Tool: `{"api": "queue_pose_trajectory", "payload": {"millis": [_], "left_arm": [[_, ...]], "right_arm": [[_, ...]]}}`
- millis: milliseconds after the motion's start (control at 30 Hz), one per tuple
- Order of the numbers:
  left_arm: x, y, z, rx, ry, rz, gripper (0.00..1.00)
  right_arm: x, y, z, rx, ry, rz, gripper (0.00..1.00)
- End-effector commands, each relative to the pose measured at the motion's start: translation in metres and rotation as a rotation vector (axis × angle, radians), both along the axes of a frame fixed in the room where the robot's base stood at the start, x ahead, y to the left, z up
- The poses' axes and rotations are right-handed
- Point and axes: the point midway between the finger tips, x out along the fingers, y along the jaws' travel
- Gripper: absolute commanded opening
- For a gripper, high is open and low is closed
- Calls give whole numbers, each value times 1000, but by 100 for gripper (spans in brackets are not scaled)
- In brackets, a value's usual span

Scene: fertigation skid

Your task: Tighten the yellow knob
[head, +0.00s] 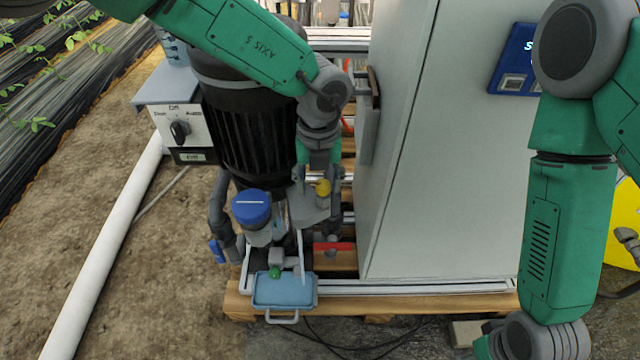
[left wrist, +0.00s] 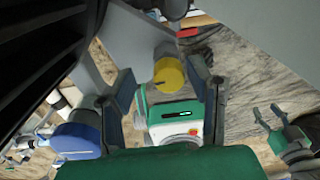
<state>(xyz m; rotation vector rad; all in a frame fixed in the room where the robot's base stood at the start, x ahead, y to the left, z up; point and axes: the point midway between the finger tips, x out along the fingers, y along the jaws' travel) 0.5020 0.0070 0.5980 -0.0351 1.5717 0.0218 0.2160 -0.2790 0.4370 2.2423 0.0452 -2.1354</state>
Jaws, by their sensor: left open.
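The yellow knob (head: 323,188) sits on a grey fitting low beside the black ribbed motor. It also shows in the left wrist view (left wrist: 169,74), with a dark mark on its face. My left gripper (head: 318,178) is open and points down at the knob. In the left wrist view its two fingers (left wrist: 163,88) stand apart, one to each side of the knob, with gaps showing. I cannot tell how far the fingertips reach along the knob. My right gripper (left wrist: 271,122) shows at the right of the left wrist view, its fingers apart and empty; the head view cuts it off.
A blue cap (head: 251,207) stands close left of the knob. A red handle (head: 333,246) and a light-blue lidded box (head: 285,291) are below. The black motor (head: 250,130) and the tall grey cabinet (head: 445,170) flank the left gripper closely.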

Motion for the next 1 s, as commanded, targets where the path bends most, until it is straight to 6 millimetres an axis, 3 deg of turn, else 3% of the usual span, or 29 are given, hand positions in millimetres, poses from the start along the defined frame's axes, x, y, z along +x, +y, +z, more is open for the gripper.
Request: {"api": "queue_pose_trajectory", "payload": {"millis": [200,333,667,1000], "left_arm": [[0,-4,0,5,0,-1,46],[0,-3,0,3,0,-2,0],[0,-4,2,-2,-1,-20,0],[-1,-3,6,-1,3,-192,0]], "right_arm": [[0,0,0,0,0,0,40],[0,0,0,-1,0,-1,40],[0,0,5,0,0,0,40],[0,0,47,0,0,-1,40]]}}
